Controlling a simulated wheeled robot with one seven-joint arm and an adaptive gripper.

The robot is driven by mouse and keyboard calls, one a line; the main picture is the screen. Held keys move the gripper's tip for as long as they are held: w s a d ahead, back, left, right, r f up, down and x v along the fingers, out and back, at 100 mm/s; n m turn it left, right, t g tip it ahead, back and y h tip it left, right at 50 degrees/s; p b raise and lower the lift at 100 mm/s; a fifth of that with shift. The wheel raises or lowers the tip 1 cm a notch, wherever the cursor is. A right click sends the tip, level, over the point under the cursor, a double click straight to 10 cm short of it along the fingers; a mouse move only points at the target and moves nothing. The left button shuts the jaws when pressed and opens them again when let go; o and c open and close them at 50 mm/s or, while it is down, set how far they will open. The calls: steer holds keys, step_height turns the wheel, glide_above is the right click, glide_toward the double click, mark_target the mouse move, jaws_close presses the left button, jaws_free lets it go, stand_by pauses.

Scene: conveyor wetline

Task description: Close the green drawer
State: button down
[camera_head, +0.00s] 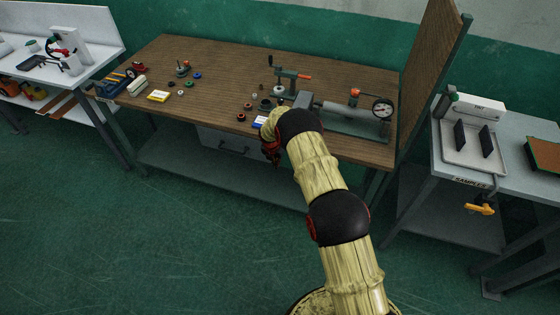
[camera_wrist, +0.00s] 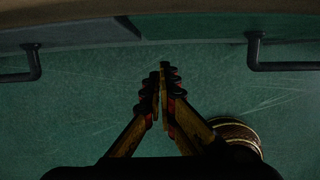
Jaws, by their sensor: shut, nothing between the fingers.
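Below the wooden bench, a pale grey drawer front (camera_head: 210,139) with a dark handle shows in the head view, partly hidden by my arm. In the wrist view, a greenish drawer front (camera_wrist: 215,27) with a black bar handle (camera_wrist: 256,60) is at the upper right. A greyer front (camera_wrist: 65,34) with another black handle (camera_wrist: 34,62) is at the upper left. A dark seam separates them. How far either drawer is open cannot be told. My gripper (camera_wrist: 161,70) is shut and empty, between the two handles in the picture and apart from both. It hangs by the bench's front edge (camera_head: 270,155).
The wooden bench top (camera_head: 215,75) holds small parts and a grey fixture with a dial gauge (camera_head: 382,107). A lower shelf (camera_head: 180,165) lies under it. A brown partition (camera_head: 430,70) and a side table with a tray (camera_head: 448,153) stand right. Floor in front is clear.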

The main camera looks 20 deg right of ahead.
steer(key=s+a+r+m, duration=0.1)
steer(key=s+r+m, duration=0.25)
steer(key=r, duration=0.95)
steer(key=s+a+r+m, duration=0.1)
steer(key=s+r+m, duration=0.25)
steer(key=r, duration=1.05)
steer(key=s+r+m+t+b, duration=0.2)
steer(key=s+r+m, duration=0.5)
steer(key=s+r, duration=0.6)
steer(key=s+a+r+m+y+b, duration=0.1)
steer(key=s+r+m, duration=0.25)
steer(key=s, duration=0.35)
steer(key=s+a+r+m+b, duration=0.1)
steer(key=s+r+m, duration=0.25)
steer(key=s, duration=0.35)
steer(key=s+a+f+m+t+b, duration=0.1)
steer(key=s+m, duration=0.6)
steer(key=s, duration=1)
steer(key=shift+s+m+y, duration=0.2)
steer(key=shift+m+y, duration=0.1)
steer(key=shift+m, duration=0.1)
steer(key=shift+a, duration=0.15)
